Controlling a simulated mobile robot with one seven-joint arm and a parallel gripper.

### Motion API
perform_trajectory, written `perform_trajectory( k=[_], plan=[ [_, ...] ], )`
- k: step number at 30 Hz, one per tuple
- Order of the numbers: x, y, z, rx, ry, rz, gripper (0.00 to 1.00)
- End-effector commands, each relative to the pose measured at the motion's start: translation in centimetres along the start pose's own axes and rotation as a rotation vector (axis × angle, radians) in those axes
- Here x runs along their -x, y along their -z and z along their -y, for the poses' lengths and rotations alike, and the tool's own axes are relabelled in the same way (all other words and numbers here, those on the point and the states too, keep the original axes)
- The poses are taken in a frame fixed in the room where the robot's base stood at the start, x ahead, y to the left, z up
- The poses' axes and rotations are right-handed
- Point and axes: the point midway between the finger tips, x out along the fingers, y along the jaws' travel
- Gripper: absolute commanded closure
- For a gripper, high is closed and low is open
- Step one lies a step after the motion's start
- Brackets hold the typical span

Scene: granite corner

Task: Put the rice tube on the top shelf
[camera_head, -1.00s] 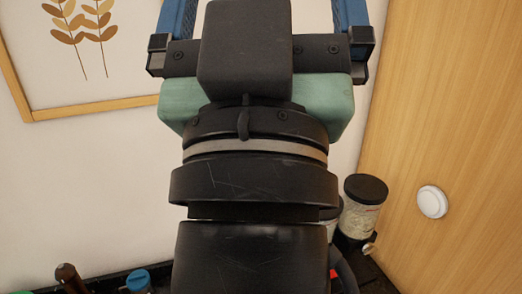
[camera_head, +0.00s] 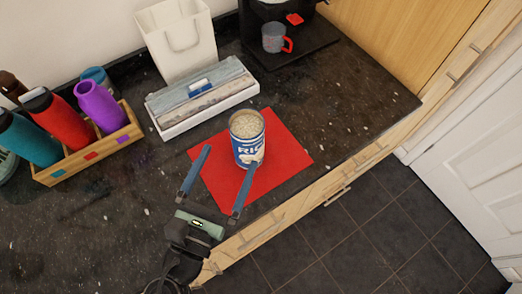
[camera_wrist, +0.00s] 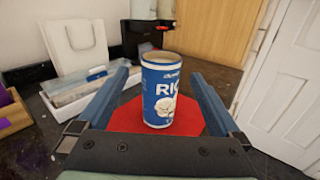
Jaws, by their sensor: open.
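The rice tube (camera_head: 247,140) is a blue and white cylinder with a pale, grainy top. It stands upright on a red mat (camera_head: 285,160) on the dark counter. My gripper (camera_head: 232,157) is open, with its two blue fingers pointing at the tube from the front edge side. In the wrist view the tube (camera_wrist: 160,92) stands centred between the finger ends and a little beyond them, and nothing is held. The top shelf is not in either view.
A wooden crate of bottles (camera_head: 52,178) stands at the left. A white tray of boxes (camera_head: 205,112) and a white bag (camera_head: 178,42) are behind the tube. A coffee machine with a grey mug (camera_head: 275,38) is at the back. Counter space at the right is free.

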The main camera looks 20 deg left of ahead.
Motion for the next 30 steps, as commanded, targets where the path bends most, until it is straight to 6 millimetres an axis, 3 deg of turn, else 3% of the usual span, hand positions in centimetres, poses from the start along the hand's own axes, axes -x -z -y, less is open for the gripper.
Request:
perform_trajectory(
  k=[3,12,20,30],
  plan=[
    [-0.3,0.4,-0.2,0.049,-0.010,0.000,0.00],
    [-5.7,0.1,-0.2,0.046,-0.007,0.002,0.00],
    [-7.6,0.3,-0.1,0.044,-0.007,0.001,0.00],
    [-12.0,0.2,0.0,0.043,-0.007,0.001,0.00]
  ],
)
